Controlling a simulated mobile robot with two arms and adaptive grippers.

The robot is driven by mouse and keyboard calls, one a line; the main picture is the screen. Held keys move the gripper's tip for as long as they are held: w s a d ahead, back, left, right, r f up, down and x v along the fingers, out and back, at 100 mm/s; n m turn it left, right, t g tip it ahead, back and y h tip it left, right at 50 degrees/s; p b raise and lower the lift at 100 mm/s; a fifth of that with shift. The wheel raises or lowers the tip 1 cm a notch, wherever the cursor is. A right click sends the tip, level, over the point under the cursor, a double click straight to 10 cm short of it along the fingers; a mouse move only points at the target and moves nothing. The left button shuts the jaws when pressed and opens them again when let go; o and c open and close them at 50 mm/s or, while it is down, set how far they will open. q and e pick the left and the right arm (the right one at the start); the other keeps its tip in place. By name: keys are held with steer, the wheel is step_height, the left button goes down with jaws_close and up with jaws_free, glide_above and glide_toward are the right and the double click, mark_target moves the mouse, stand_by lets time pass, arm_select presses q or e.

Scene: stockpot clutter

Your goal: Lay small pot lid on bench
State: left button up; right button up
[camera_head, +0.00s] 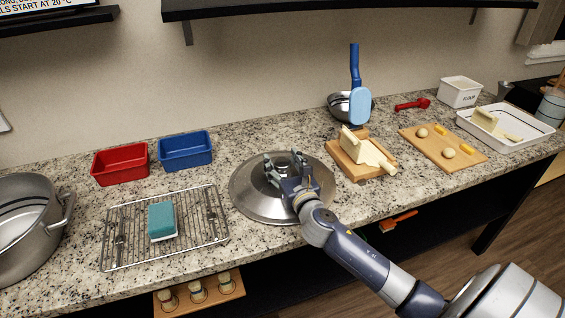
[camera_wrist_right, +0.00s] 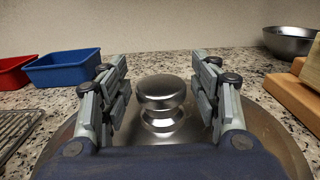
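A round metal lid (camera_head: 247,197) lies on the granite bench (camera_head: 300,235) between the wire rack and the cutting board. Its knob (camera_wrist_right: 161,97) stands up in the middle of the right wrist view. My right gripper (camera_head: 286,160) is over the lid. Its two fingers are spread on either side of the knob, with a visible gap on each side; in the wrist view the gripper (camera_wrist_right: 161,92) is open and holds nothing. My arm and gripper hide part of the lid in the head view. My left gripper is not in view.
A wire rack (camera_head: 120,218) with a teal sponge (camera_head: 162,219) is left of the lid. Red (camera_head: 121,164) and blue (camera_head: 185,151) bins stand behind. A stockpot (camera_head: 25,230) is far left. A board (camera_head: 350,169) with a yellow block is close on the right.

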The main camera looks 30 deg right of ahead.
steer(key=shift+r, duration=0.15)
steer(key=b+v, duration=0.1)
steer(key=v, duration=0.9)
steer(key=shift+s, duration=0.25)
steer(key=shift+v, duration=0.8)
